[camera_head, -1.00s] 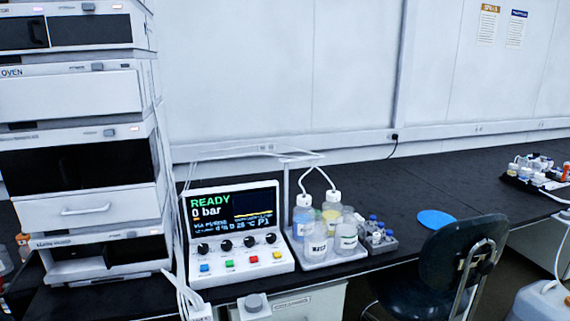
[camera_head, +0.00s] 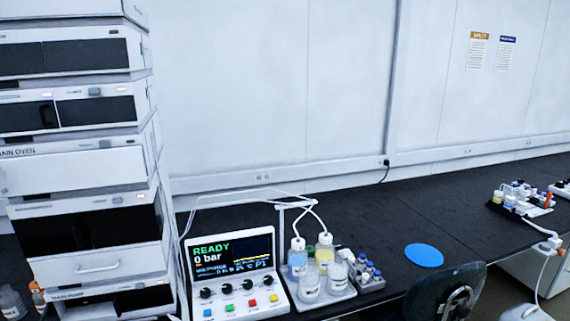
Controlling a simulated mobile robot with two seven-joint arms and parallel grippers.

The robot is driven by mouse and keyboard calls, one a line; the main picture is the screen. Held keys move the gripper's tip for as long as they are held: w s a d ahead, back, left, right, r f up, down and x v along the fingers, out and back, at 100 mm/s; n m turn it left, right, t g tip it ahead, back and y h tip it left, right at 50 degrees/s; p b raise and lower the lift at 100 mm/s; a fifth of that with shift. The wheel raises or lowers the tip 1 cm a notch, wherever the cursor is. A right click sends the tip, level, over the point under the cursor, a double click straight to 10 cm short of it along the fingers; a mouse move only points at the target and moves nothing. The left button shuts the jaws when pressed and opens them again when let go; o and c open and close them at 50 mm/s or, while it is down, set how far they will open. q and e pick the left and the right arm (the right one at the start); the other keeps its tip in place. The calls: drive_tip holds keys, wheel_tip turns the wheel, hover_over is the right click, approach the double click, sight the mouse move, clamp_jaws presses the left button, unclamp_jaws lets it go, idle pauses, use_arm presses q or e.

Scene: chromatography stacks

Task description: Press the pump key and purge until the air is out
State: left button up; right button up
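The control box (camera_head: 236,270) stands on the black bench right of the instrument stack. Its screen (camera_head: 231,256) reads READY and 0 bar in green and white. Below the screen is a row of black knobs, then coloured keys: blue (camera_head: 208,312), green (camera_head: 230,307), red (camera_head: 252,302) and yellow (camera_head: 273,297). Key labels are too small to read, so I cannot tell which is the pump key. The pump module (camera_head: 115,299) is at the bottom of the stack, partly cut off. Neither gripper is in view.
A white tray of solvent bottles (camera_head: 340,297) with tubing stands right of the control box. A small vial rack (camera_head: 368,276) and a blue disc (camera_head: 424,255) lie further right. A dark chair (camera_head: 447,290) is at the front edge. The bench behind is clear.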

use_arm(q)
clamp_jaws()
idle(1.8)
